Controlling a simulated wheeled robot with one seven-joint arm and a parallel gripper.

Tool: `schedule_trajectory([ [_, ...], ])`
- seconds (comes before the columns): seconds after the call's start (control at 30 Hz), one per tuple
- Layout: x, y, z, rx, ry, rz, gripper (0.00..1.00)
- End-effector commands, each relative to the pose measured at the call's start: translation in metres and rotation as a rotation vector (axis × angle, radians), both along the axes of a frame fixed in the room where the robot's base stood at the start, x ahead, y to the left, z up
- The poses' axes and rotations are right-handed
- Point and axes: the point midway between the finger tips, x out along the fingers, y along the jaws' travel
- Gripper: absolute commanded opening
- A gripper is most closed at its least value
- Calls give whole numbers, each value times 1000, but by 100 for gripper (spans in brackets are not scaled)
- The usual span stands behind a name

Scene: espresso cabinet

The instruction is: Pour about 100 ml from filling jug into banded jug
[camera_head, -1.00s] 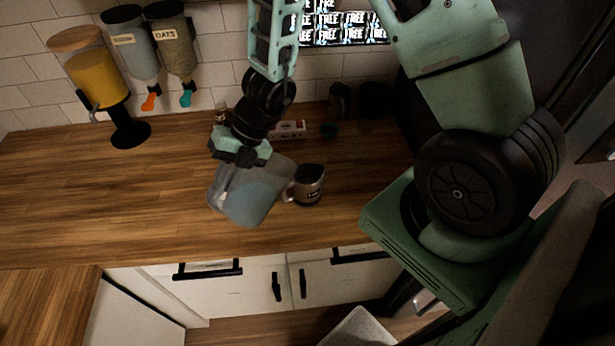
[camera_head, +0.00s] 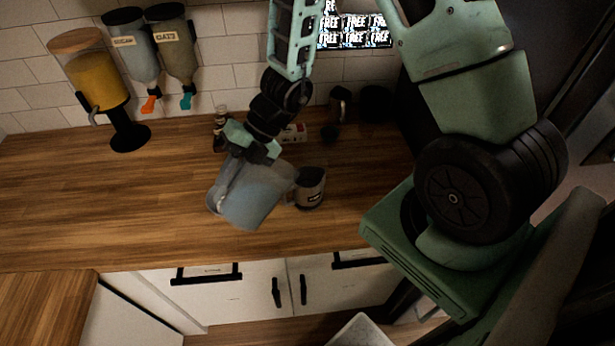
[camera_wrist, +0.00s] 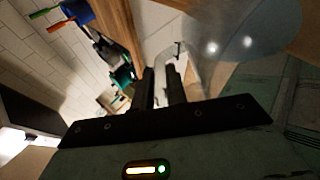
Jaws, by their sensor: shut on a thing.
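The filling jug (camera_head: 255,198) is a large, see-through bluish jug, tilted to the right above the counter. My gripper (camera_head: 232,162) is shut on its handle at the left side. In the wrist view, the jaws (camera_wrist: 162,88) close on the clear handle, and part of the jug's wall (camera_wrist: 245,30) shows behind. The banded jug (camera_head: 310,188) is a small grey metal jug with a dark band and label. It stands upright on the counter just right of the filling jug. The filling jug's right edge overlaps its left side in the picture. I cannot make out a stream or either liquid level.
The wooden counter (camera_head: 100,205) is clear to the left. A juice dispenser (camera_head: 95,80) and two wall dispensers (camera_head: 172,50) are at the back left. A bottle (camera_head: 220,125), a small box (camera_head: 293,133) and dark cups (camera_head: 340,105) stand behind my gripper.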

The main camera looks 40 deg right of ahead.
Motion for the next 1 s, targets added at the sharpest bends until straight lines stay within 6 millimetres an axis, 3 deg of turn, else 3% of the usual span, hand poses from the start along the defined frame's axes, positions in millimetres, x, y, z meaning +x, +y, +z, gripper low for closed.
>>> schedule_trajectory([
  [1.0, 0, -7, -2, 69, -5, 0, 0],
])
